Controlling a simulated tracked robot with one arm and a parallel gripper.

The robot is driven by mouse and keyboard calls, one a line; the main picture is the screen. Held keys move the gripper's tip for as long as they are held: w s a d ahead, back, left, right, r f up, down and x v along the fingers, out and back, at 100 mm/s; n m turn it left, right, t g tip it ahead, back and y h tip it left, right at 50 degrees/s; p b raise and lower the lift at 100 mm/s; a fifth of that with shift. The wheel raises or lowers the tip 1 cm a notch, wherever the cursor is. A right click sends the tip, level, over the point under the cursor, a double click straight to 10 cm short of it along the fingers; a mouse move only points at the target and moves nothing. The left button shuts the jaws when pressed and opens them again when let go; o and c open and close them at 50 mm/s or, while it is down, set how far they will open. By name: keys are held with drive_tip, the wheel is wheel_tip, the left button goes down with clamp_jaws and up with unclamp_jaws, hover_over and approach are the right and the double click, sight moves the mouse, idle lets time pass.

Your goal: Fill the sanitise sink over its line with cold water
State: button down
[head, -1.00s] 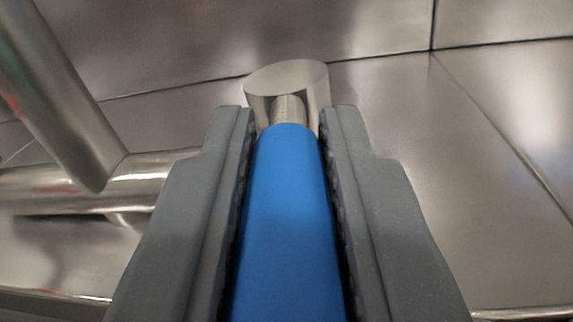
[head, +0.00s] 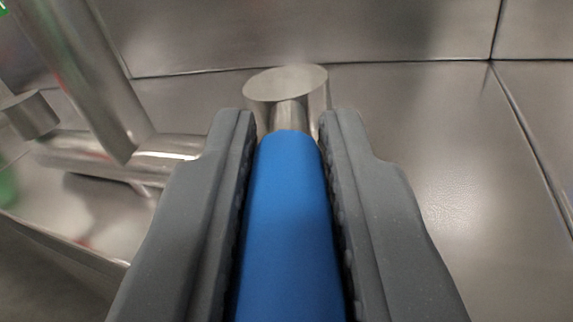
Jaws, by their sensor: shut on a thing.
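A blue tap handle (head: 288,225) runs up the middle of the head view, on a short metal stem. The stem joins a round metal valve body (head: 287,88) at its far end. My gripper (head: 288,125) is shut on the blue handle, with one grey finger along each side. A metal tap pipe (head: 85,80) slants down at the left and meets a horizontal metal pipe (head: 120,155). The sanitise sink's line and any water are not in view.
A metal wall (head: 330,30) with seams stands behind the tap. A flat metal surface (head: 450,180) lies right of my gripper and is bare. A second round metal fitting (head: 33,113) and a blurred green thing (head: 8,190) show at the left edge.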

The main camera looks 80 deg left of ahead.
drive_tip(key=c, duration=1.3)
unclamp_jaws()
drive_tip(key=shift+r, duration=0.1)
drive_tip(key=shift+c, duration=0.2)
drive_tip(key=shift+d, duration=0.1)
drive_tip(key=v, duration=1.3)
drive_tip(key=shift+d, duration=0.3)
